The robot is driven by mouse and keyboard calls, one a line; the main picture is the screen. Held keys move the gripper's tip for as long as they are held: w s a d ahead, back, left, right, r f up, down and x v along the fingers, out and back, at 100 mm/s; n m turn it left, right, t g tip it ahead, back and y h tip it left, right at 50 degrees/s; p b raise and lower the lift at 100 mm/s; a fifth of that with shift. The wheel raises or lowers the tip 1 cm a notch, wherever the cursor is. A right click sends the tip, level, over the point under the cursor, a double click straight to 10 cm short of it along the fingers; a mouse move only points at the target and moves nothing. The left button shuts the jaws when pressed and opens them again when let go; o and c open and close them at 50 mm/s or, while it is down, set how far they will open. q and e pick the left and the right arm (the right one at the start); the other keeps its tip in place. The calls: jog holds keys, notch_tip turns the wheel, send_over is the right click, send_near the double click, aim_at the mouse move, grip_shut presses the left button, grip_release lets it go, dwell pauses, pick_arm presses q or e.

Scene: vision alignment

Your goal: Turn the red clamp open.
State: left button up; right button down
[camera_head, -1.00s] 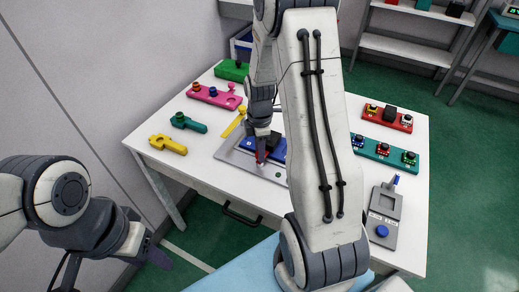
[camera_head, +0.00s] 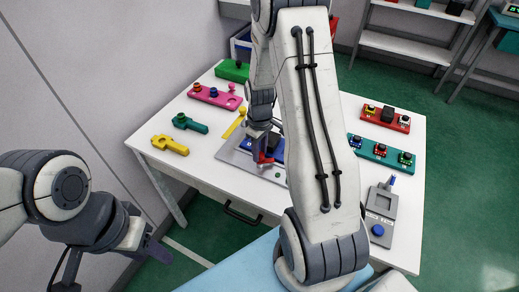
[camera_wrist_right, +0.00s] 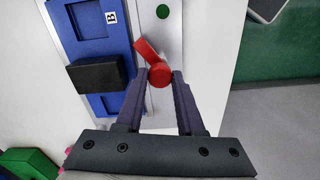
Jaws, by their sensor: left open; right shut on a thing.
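The red clamp (camera_wrist_right: 159,73) has a round knob and a short arm that points up and left in the right wrist view. It sits on a grey metal plate (camera_wrist_right: 158,37) beside a blue block (camera_wrist_right: 103,23) marked B. My right gripper (camera_wrist_right: 160,78) has its two fingers on either side of the knob and is shut on it. In the head view the right gripper (camera_head: 265,156) is low over the plate, and the clamp is mostly hidden by it. My left gripper (camera_head: 157,251) is open and empty, off the table's front left.
The white table (camera_head: 215,165) also holds a yellow piece (camera_head: 169,144), a teal piece (camera_head: 190,123), a pink block (camera_head: 214,96), a red block (camera_head: 387,118), a teal block (camera_head: 381,151) and a grey device (camera_head: 381,212). A black block (camera_wrist_right: 95,73) lies across the blue one.

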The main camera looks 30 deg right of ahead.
jog(key=m+p, duration=0.1)
jog(key=m, duration=0.5)
jog(key=shift+m, duration=0.4)
dwell(0.4)
jog(key=c, duration=0.5)
grip_release()
notch_tip(320, 180, up, 11)
jog(key=shift+f, duration=0.2)
